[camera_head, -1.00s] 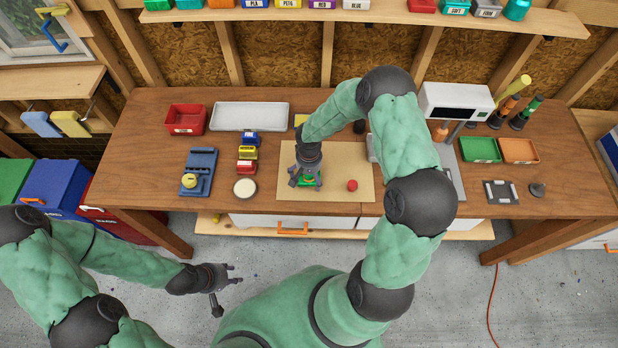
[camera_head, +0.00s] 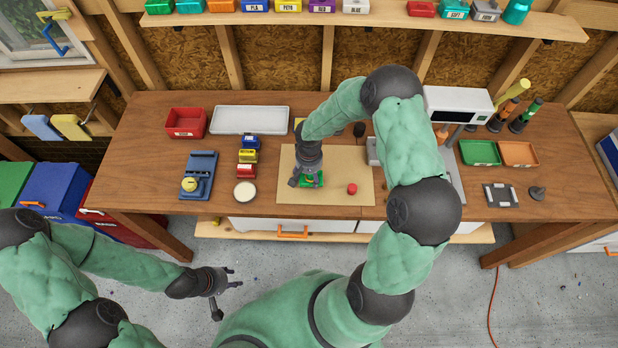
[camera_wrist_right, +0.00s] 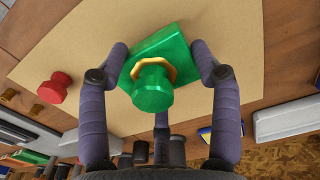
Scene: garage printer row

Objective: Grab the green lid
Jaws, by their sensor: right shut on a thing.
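The green lid (camera_head: 314,180) lies over the tan mat (camera_head: 350,170), mostly covered by my right gripper (camera_head: 306,182) in the head view. In the right wrist view the green lid (camera_wrist_right: 161,48) is a square plate with a gold ring and a round green knob on it. My right gripper (camera_wrist_right: 166,72) has its fingers against opposite sides of the plate and is shut on it. Whether the lid is lifted off the mat is hard to tell. My left gripper (camera_head: 232,278) is open and empty, in front of the table and away from the lid.
A small red knobbed piece (camera_head: 352,188) stands on the mat to the right; it also shows in the wrist view (camera_wrist_right: 54,88). Left are a white round dish (camera_head: 245,190), stacked small boxes (camera_head: 248,156) and a blue device (camera_head: 200,172). A scraper-like grey plate (camera_head: 500,195) lies right.

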